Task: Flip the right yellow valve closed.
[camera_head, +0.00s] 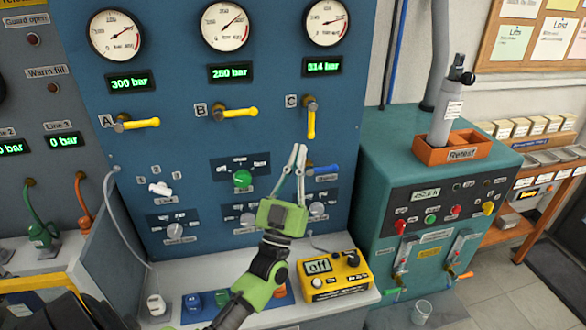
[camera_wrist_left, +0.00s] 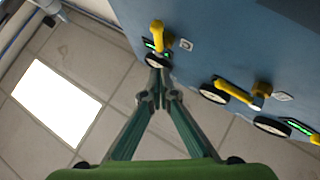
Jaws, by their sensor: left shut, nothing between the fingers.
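The right yellow valve (camera_head: 311,122), labelled C, is on the blue panel with its handle pointing straight down. It also shows in the left wrist view (camera_wrist_left: 158,36), beyond the fingertips. The middle valve B (camera_head: 238,112) and left valve A (camera_head: 140,124) have handles lying sideways. My left gripper (camera_head: 298,148) is shut and empty, its fingertips just below and slightly left of valve C's handle in the head view. In the left wrist view, the fingertips (camera_wrist_left: 160,70) meet, apparently apart from the handle. My right gripper is not in view.
A blue handle (camera_head: 323,170) sticks out of the panel right of my left fingers. A yellow box (camera_head: 334,277) reading "off" stands on the ledge below. A teal cabinet (camera_head: 388,160) stands to the right. Gauges and a 314 bar display (camera_head: 322,66) sit above valve C.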

